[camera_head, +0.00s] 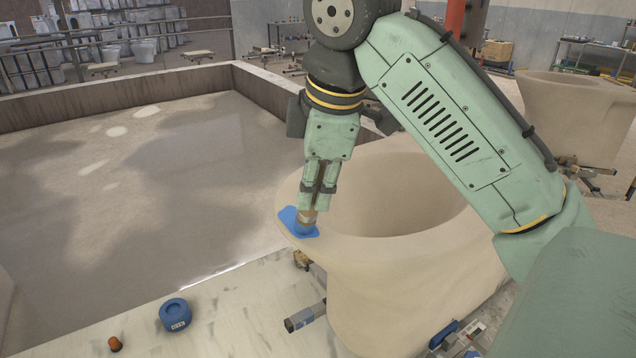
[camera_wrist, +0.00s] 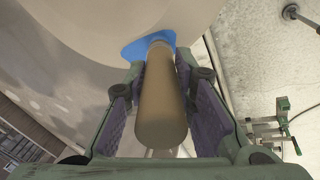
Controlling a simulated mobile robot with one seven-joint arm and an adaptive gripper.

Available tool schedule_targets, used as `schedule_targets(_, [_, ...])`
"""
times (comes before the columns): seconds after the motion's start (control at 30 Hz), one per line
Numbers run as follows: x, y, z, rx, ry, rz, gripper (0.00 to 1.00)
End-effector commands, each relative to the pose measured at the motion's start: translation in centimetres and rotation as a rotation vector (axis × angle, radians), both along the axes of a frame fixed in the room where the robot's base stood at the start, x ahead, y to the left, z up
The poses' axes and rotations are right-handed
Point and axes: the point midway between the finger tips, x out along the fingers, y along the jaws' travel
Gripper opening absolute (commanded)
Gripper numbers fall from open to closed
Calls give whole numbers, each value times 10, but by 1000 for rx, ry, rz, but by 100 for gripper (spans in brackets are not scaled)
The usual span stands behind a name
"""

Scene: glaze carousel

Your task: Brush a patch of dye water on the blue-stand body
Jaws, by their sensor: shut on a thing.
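My gripper (camera_head: 318,190) is shut on the tan handle of a brush (camera_head: 307,217). In the wrist view the brush handle (camera_wrist: 162,105) lies between the two finger pads. The brush end is down at the rim of a beige toilet-shaped body (camera_head: 400,270), at its left front edge. A blue patch (camera_head: 290,218) shows on the rim around the brush end. The blue patch also shows in the wrist view (camera_wrist: 135,48), beyond the handle. The bristles are mostly hidden, and I cannot tell how firmly they touch.
A blue round pot (camera_head: 175,315) and a small orange-brown piece (camera_head: 115,344) are on the pale ledge (camera_head: 235,310) in front. A wide walled basin (camera_head: 130,190) of murky water lies left. Another beige body (camera_head: 575,120) stands at the back right.

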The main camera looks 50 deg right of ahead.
Motion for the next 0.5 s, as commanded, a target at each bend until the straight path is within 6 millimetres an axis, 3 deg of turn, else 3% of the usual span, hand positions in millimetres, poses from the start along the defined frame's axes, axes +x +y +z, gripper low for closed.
schedule_targets(0.5, [26, -6, 0, 3, 0, 1, 0])
